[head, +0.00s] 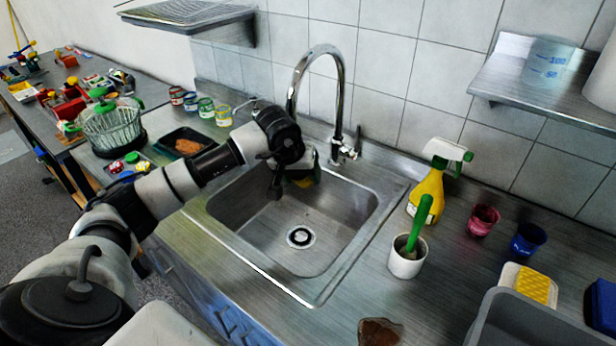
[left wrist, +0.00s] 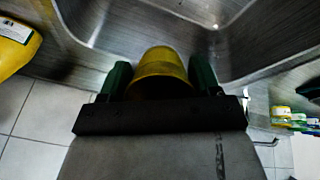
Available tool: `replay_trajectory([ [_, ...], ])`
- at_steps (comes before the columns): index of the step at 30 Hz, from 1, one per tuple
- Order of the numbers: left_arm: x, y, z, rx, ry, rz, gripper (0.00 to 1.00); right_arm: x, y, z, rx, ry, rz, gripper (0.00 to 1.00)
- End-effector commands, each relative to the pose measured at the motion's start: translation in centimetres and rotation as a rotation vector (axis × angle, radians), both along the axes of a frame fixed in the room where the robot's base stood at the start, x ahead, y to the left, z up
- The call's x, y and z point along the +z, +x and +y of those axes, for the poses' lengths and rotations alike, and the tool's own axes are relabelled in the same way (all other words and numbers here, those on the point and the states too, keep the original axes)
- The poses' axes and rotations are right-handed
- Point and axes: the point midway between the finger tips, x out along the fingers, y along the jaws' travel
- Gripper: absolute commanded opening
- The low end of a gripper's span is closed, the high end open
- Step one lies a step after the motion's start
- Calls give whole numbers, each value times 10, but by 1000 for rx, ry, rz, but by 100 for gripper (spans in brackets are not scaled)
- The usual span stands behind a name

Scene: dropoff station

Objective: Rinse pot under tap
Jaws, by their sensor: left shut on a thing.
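My left arm reaches from the left over the steel sink (head: 340,235). My left gripper (head: 300,172) is at the sink's back left, below the spout of the chrome tap (head: 341,105). In the left wrist view the green-tipped gripper (left wrist: 160,80) is shut on a yellow round pot (left wrist: 160,62), one finger on each side. In the head view only a bit of yellow shows under the wrist; the rest is hidden. I cannot tell whether water runs. My right gripper is not in view.
Right of the sink stand a yellow spray bottle (head: 427,190), a white cup (head: 405,260) with a green-handled brush, a red cup (head: 482,220) and a blue cup (head: 527,240). A grey bin (head: 515,320) is front right. Several tins (head: 206,108) stand behind left.

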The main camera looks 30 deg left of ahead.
Motion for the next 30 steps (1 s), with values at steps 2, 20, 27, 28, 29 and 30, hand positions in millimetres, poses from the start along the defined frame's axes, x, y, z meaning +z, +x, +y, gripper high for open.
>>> replay_trajectory([
  [2, 0, 1, -1, 0, -1, -1, 41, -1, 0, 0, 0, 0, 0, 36],
  [20, 0, 4, -12, -2, 1, -1, 41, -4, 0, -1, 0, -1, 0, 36],
  [27, 0, -11, -25, -2, 2, 0, 41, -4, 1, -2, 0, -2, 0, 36],
  [28, 0, -13, -26, -2, 1, 0, 41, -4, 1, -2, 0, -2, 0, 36],
  [29, 0, -15, -28, -2, 1, -1, 41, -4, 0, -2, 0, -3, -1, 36],
  [30, 0, -17, -30, -3, 1, -1, 41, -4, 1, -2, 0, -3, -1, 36],
])
